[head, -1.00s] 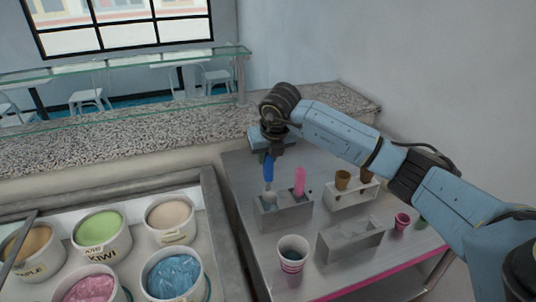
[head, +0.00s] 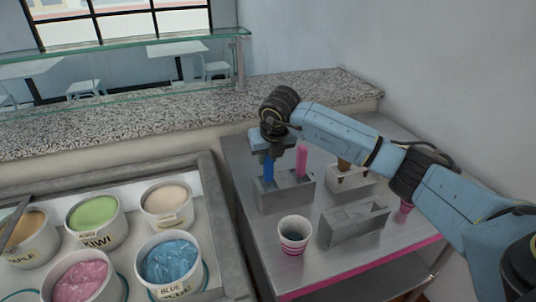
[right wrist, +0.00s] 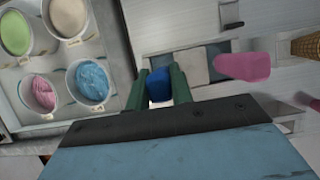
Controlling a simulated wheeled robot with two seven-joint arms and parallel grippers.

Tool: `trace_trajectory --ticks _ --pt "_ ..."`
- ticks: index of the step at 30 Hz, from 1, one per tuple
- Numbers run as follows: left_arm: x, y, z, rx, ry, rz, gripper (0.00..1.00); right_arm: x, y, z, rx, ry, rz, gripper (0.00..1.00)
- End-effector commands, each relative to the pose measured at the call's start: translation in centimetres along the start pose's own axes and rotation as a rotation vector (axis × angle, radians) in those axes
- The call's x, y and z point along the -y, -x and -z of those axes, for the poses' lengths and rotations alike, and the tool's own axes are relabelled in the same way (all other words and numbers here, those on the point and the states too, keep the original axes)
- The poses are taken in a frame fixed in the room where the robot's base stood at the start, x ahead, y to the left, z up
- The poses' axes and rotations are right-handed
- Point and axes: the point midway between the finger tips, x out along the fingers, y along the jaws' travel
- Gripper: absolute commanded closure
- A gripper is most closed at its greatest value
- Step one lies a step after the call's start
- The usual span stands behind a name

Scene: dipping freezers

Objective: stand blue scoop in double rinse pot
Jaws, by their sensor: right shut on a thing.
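The blue scoop (head: 268,169) is upright, its handle between the fingers of my right gripper (head: 272,152). In the right wrist view the green fingers (right wrist: 161,86) close on the blue handle (right wrist: 158,84). The scoop's lower end is hidden inside the left compartment of a grey two-compartment metal pot (head: 287,197), which looks like the double rinse pot. A pink scoop (head: 301,160) stands in that pot's right compartment, and it also shows in the right wrist view (right wrist: 243,66). My left gripper is out of view.
A second grey divided container (head: 355,226) stands to the right, and a pink-and-white cup (head: 294,238) stands in front. A holder with brown cones (head: 348,182) is behind. Ice cream tubs (head: 170,262) fill the freezer at left.

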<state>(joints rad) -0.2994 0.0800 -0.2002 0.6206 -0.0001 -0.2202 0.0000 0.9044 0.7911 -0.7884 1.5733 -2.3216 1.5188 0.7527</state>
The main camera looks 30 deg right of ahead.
Motion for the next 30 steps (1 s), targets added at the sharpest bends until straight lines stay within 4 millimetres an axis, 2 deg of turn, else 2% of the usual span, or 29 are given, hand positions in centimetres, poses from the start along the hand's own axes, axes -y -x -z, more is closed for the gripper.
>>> trace_trajectory --ticks 10,23,24,30 --pt "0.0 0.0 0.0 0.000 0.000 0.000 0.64 0.0 0.0 -0.1 0.002 0.000 0.000 1.00" --pt "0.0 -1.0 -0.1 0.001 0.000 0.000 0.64 0.0 -1.1 0.5 0.002 0.000 -0.001 1.00" --pt "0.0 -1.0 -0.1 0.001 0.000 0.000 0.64 0.0 -1.1 0.5 0.002 0.000 -0.001 0.76" --pt "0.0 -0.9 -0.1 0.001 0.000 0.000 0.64 0.0 -1.1 0.4 0.001 0.000 0.000 0.52"
